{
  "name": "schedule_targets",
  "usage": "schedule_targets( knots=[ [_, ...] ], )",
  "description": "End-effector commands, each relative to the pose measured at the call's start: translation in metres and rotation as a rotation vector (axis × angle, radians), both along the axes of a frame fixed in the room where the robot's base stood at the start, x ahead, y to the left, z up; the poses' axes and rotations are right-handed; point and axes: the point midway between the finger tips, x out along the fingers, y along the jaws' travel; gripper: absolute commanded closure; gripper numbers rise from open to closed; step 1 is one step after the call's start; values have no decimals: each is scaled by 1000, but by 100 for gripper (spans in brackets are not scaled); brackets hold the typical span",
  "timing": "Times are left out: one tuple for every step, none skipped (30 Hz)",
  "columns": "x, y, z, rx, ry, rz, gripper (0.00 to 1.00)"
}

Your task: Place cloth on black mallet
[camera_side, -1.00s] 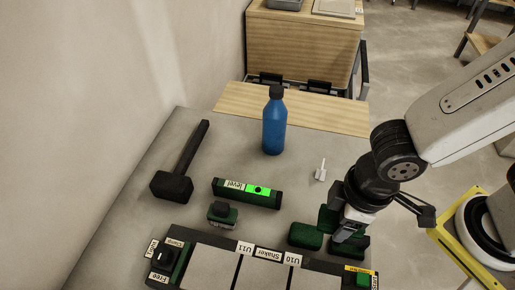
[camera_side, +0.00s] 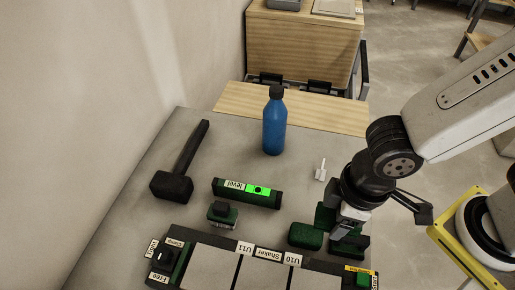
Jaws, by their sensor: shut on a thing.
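The black mallet (camera_side: 173,185) lies at the left of the grey table, its handle pointing away towards the back. My gripper (camera_side: 347,237) is at the right, low over the table and far from the mallet. It is shut on a dark green piece (camera_side: 349,246); I cannot tell for sure that this is the cloth. Another green piece rises just left of the fingers (camera_side: 325,216). A separate rounded green block (camera_side: 306,236) lies to the left of the gripper. The mallet has nothing on it.
A green level (camera_side: 246,193) and a small green-and-black block (camera_side: 222,214) lie between mallet and gripper. A blue bottle (camera_side: 274,124) stands upright behind them. A small white piece (camera_side: 320,171) lies behind the gripper. The labelled tile fixture (camera_side: 267,254) fills the front.

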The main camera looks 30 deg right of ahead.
Motion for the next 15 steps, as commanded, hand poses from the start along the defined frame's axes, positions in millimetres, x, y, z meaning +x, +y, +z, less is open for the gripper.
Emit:
schedule_targets(
  knots=[
    [5,4,2,2,-1,-2,93],
    [8,6,3,1,-1,-2,93],
    [12,10,4,2,-1,-2,93],
    [16,13,6,0,-1,-2,93],
    [20,16,7,1,-2,-2,93],
    [25,21,9,1,-2,-3,93],
    [29,24,11,1,-2,-3,93],
    [34,28,12,1,-2,-3,93],
    [41,33,14,1,-2,-3,93],
    [46,36,16,1,-2,-4,93],
    [51,40,18,0,-2,-4,93],
    [58,45,20,1,-2,-5,93],
    [63,49,22,0,-2,-4,93],
    [69,52,24,0,-2,-4,93],
    [76,57,26,0,-2,-4,93]
  ],
)
